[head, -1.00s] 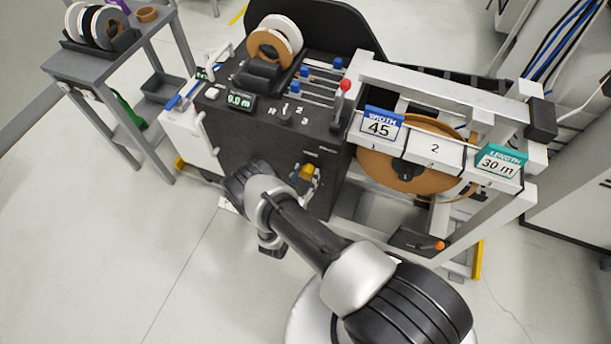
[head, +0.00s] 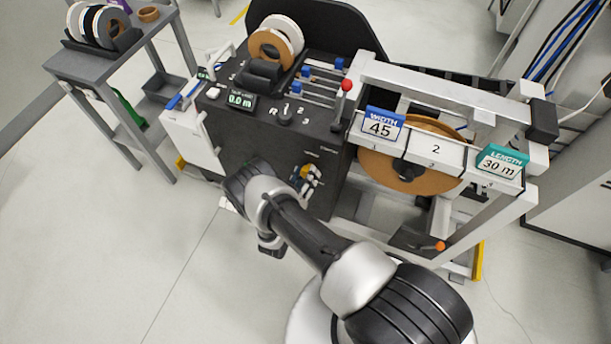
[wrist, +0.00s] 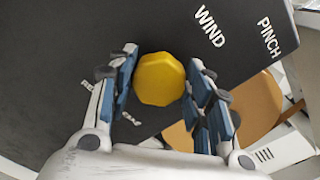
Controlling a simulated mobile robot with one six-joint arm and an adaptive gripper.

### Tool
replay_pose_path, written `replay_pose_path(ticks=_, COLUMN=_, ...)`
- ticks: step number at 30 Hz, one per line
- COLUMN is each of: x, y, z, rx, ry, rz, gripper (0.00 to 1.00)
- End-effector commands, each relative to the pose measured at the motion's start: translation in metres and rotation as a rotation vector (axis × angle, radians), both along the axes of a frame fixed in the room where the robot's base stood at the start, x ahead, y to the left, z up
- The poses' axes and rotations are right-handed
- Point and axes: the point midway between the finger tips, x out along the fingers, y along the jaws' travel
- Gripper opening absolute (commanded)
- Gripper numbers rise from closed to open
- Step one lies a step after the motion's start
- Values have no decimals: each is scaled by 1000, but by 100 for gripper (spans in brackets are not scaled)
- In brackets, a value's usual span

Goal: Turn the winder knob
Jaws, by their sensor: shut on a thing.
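The winder knob (wrist: 160,79) is a yellow, many-sided knob on the dark front panel. In the wrist view it sits between the two blue-padded fingers of my gripper (wrist: 162,62), under the white label "WIND". My gripper is shut on it, with the fingers on its left and right sides. In the head view my gripper (head: 309,183) is at the machine's front panel, and the yellow of the knob (head: 306,171) shows only in part, as the fingers cover some of it.
The dark machine (head: 270,142) has a display reading 0.0 m (head: 240,101) and a red-topped lever (head: 347,86). A large brown reel (head: 440,178) hangs to the right, behind signs reading 45 and 30 m. A grey cart (head: 82,66) with rolls stands at left. The floor at left is clear.

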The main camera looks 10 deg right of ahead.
Motion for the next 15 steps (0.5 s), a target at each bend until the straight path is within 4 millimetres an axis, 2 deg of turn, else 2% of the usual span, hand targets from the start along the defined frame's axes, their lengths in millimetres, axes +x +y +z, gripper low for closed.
replay_pose_path(ticks=10, x=0, y=0, z=0, rx=-2, ry=2, rz=-1, gripper=22)
replay_pose_path(ticks=11, x=0, y=0, z=0, rx=-2, ry=2, rz=-1, gripper=47)
replay_pose_path(ticks=15, x=0, y=0, z=0, rx=-1, ry=1, rz=-1, gripper=57)
